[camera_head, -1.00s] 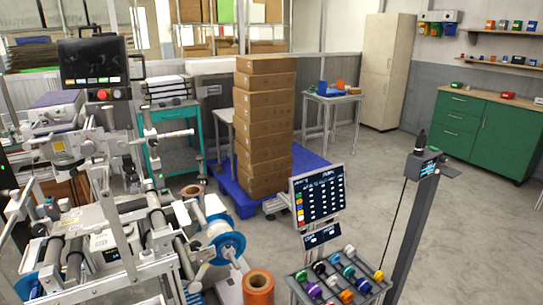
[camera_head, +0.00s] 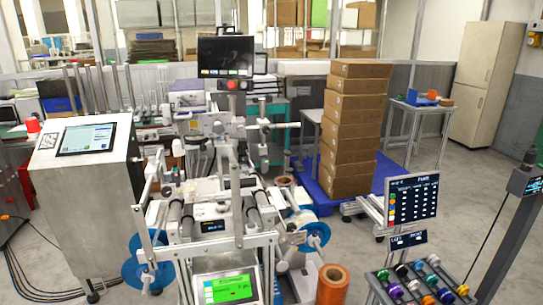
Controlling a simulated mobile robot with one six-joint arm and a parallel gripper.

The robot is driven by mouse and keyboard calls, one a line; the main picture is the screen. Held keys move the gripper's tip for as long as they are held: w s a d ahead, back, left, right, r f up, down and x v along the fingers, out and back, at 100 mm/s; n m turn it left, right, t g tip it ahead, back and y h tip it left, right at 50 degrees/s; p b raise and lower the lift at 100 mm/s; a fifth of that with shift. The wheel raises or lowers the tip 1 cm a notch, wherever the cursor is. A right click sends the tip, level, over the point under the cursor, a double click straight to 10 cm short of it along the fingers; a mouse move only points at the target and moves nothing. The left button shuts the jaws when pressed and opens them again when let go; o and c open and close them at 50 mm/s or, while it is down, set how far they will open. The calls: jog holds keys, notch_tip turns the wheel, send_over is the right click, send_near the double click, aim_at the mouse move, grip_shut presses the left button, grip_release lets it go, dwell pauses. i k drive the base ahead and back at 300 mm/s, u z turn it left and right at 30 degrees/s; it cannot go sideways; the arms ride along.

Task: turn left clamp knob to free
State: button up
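The film machine (camera_head: 220,185) stands in the middle of the view, with rollers and metal frames. A blue reel (camera_head: 138,268) sits low on its left side, and another blue reel (camera_head: 318,236) with a pale film roll is on its right side. I cannot pick out the left clamp knob at this size, nor tell how it is turned. A small green-lit screen (camera_head: 228,288) faces me at the machine's front. My gripper is not in view.
A grey cabinet with a tilted screen (camera_head: 88,180) stands left, with cables on the floor. An orange roll (camera_head: 332,285) is at front right, beside a rack of coloured knob-like parts (camera_head: 425,284) and a dark sign (camera_head: 412,200). Stacked boxes (camera_head: 352,125) stand on a blue pallet behind.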

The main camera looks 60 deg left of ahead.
aim_at(152, 160)
jog(key=u, duration=0.6)
jog(key=k, duration=0.1)
jog(key=u, duration=2.2)
jog(key=i, duration=0.5)
jog(key=u, duration=0.05)
jog(key=k, duration=0.55)
jog(key=u, duration=1.4)
